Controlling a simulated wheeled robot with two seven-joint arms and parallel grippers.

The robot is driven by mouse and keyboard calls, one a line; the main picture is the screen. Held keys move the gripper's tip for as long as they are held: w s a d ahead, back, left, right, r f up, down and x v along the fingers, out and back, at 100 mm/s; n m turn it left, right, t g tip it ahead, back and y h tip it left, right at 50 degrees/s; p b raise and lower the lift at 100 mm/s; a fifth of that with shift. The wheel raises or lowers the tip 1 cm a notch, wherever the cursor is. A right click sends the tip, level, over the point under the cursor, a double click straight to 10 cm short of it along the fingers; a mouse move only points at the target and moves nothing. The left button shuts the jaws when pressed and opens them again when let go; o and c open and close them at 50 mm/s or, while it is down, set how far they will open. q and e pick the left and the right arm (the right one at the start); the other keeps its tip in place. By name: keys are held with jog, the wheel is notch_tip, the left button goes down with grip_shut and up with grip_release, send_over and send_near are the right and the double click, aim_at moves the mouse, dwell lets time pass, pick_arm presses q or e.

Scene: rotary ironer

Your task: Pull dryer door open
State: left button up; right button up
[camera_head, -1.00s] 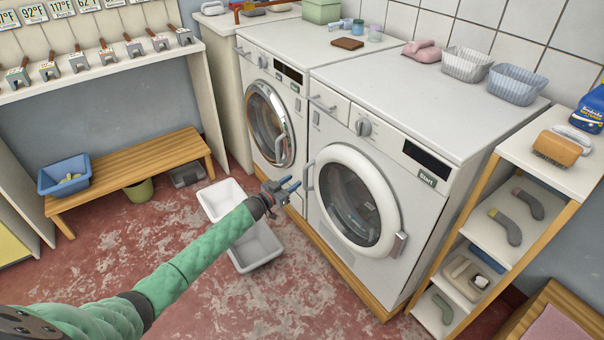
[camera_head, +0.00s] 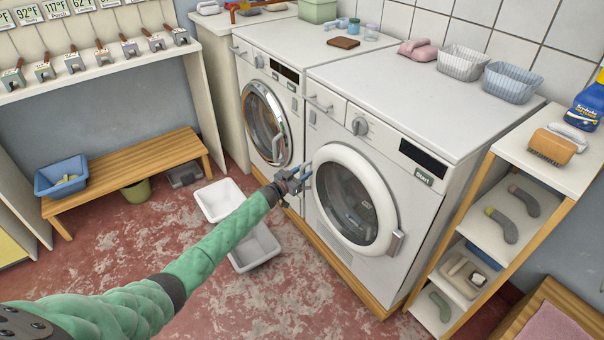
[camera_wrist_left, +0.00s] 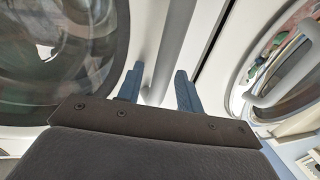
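The dryer door (camera_head: 385,232) is a round white-rimmed door with dark glass on the right-hand machine. It looks shut. Its pale vertical handle (camera_head: 308,180) is on the door's left side; the hinge is on the right. My left gripper (camera_head: 303,177) is at that handle. In the left wrist view, the grey handle bar (camera_wrist_left: 182,45) runs between the two blue fingers of the left gripper (camera_wrist_left: 160,85). The fingers are apart, one on each side of the bar, with visible gaps. My right gripper is in neither view.
A washer with a chrome-ringed door (camera_head: 266,125) stands to the left. Two white tubs (camera_head: 255,248) lie on the floor before the machines. A wooden shelf rack (camera_head: 478,235) stands close on the right. A bench (camera_head: 150,165) is at the back left.

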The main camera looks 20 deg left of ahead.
pick_arm(q)
grip_shut()
jog(key=shift+s, duration=0.15)
